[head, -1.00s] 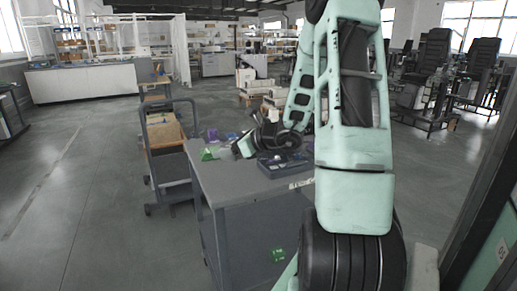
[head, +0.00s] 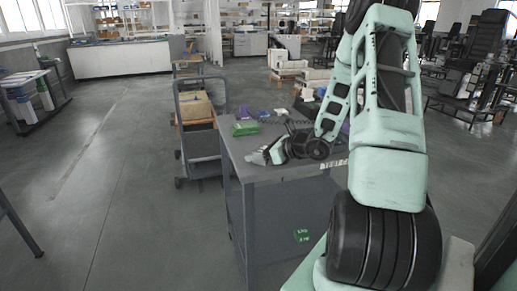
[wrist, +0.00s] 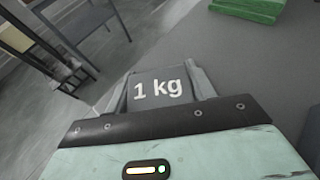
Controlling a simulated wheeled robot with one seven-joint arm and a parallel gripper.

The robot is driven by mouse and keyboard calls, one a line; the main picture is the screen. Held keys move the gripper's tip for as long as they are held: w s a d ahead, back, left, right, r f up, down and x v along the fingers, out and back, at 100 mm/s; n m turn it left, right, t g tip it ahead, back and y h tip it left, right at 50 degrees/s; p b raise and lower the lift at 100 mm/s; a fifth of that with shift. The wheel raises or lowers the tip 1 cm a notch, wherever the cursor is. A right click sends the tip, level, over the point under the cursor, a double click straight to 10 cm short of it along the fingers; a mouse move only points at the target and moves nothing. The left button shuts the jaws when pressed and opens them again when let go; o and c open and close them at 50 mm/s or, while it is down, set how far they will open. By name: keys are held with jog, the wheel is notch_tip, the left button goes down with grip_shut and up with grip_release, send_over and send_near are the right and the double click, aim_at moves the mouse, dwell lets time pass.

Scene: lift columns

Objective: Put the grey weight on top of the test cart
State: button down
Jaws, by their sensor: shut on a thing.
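The grey weight (wrist: 160,88), marked "1 kg", is held between the two fingers of my gripper in the wrist view. In the head view my gripper (head: 257,156) is low over the left part of a grey bench top (head: 285,172); the weight is too small to make out clearly there. I cannot tell whether the weight touches the top. A grey push cart (head: 203,145) with an upright handle frame stands on the floor behind and left of the bench. No label on it is readable, so I cannot confirm it is the test cart.
A green block (head: 246,128) lies on the bench top near its far left corner; it also shows in the wrist view (wrist: 248,8). Blue and purple items lie behind it. A rack (head: 35,95) stands far left.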

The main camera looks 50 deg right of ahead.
jog(key=shift+r, duration=0.1)
jog(key=c, duration=0.5)
grip_release()
jog(key=shift+f, duration=0.2)
